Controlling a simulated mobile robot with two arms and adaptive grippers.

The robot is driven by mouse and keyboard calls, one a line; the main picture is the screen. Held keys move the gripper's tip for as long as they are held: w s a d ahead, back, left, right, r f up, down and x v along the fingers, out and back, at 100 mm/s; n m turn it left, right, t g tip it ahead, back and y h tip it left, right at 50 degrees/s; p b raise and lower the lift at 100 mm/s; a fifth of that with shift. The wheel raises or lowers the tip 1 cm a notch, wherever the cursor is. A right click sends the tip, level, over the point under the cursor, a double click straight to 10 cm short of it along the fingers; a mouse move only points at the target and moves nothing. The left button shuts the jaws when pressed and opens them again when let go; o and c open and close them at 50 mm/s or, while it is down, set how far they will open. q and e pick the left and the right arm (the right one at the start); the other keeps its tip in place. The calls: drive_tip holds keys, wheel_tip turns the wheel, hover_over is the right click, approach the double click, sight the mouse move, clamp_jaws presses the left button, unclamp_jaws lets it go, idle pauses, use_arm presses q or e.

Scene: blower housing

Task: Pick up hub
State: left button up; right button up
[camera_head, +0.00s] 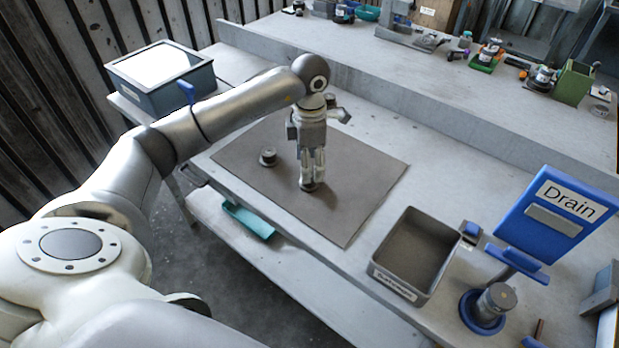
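My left arm reaches in from the left, and its gripper (312,180) points down over the grey-brown mat (350,205). The two fingers look close together, with a narrow gap between them. A small dark round part (307,187), possibly the hub, shows at the fingertips at mat level. The fingers partly hide it, and I cannot tell whether they grip it. Another small round part with a wide base and a narrower dark top (268,156) stands on the mat to the left of the gripper, apart from it. My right gripper is not in view.
A labelled grey open bin (377,272) stands right of the mat and looks empty. Beyond it are a blue "Drain" sign (550,222) and a metal cylinder (497,298) in a blue ring. A lidded grey box (200,78) is at upper left. The mat's right side is clear.

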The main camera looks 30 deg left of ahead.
use_arm(q)
drive_tip(key=f, duration=0.1)
drive_tip(key=f+p, duration=0.1)
drive_tip(key=f, duration=0.1)
drive_tip(key=f+p, duration=0.1)
drive_tip(key=f, duration=0.1)
drive_tip(key=shift+w+a, duration=0.2)
drive_tip(key=shift+w, duration=0.05)
drive_tip(key=shift+f, duration=0.3)
drive_tip(key=c, duration=1.2)
drive_tip(key=shift+o, duration=0.2)
drive_tip(key=shift+r, duration=0.1)
drive_tip(key=shift+w+r+b, duration=0.1)
drive_tip(key=shift+r+b, duration=0.35)
drive_tip(key=shift+r, duration=0.05)
drive_tip(key=s+d+r+b, duration=0.4)
drive_tip(key=s+d+r, duration=0.4)
drive_tip(key=d+r, duration=0.3)
drive_tip(key=shift+d+r, duration=0.25)
drive_tip(key=shift+r, duration=0.2)
